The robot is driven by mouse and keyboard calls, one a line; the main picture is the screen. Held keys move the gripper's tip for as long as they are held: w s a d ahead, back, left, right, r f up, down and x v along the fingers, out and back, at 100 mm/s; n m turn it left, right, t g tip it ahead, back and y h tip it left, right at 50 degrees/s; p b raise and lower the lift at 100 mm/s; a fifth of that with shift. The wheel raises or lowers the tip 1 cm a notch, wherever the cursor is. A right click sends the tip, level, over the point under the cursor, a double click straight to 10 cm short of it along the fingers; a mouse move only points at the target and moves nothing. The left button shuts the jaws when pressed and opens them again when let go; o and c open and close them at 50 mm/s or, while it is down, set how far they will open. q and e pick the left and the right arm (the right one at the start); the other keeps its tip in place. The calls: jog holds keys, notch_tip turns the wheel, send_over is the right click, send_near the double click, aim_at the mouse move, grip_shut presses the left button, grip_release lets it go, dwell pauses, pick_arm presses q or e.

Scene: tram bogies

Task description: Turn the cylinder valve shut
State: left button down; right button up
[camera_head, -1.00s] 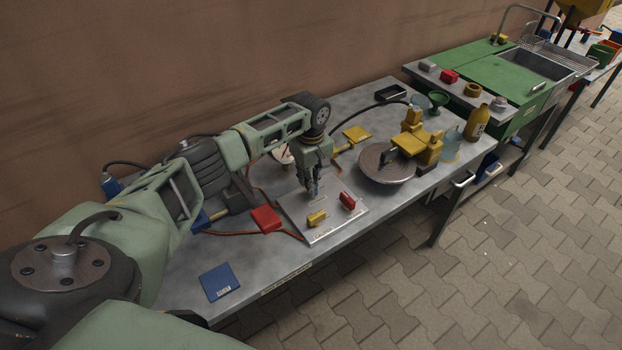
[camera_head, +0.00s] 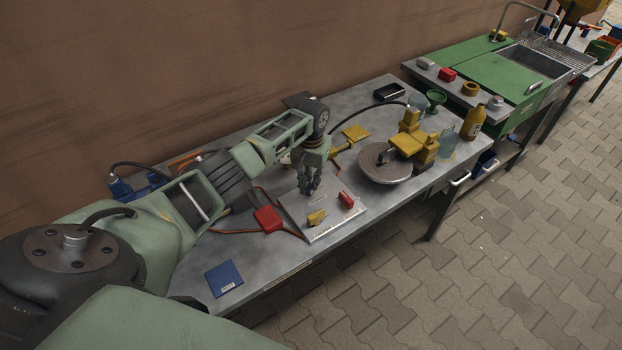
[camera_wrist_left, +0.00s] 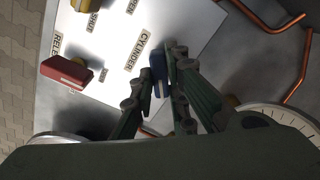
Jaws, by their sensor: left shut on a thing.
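The cylinder valve has a blue handle (camera_wrist_left: 159,68) beside the label "CYLINDER" on a pale metal panel (camera_wrist_left: 180,22). The panel (camera_head: 295,209) lies on the grey workbench in the head view. My left gripper (camera_head: 308,190) points down over the panel's back part. In the left wrist view, its two fingers (camera_wrist_left: 158,88) are shut on the blue handle, one on each side. The fingers partly hide the handle, and its base is hard to see. A red handle (camera_head: 346,200) and a yellow handle (camera_head: 316,217) stand nearer the panel's front edge. My right gripper is not in view.
A red block (camera_head: 268,218) with reddish pipes lies left of the panel. A blue plate (camera_head: 223,278) lies at the bench's front left. A round metal disc (camera_head: 384,170) with yellow blocks stands to the right. The wall closes off the back.

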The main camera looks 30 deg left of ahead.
aim_at(311, 183)
pick_arm(q)
jog(key=m, duration=0.3)
jog(key=shift+m, duration=2.1)
jog(key=c, duration=1.7)
grip_release()
jog(key=shift+r, duration=0.1)
notch_tip(311, 183, up, 12)
jog(key=shift+f, duration=0.1)
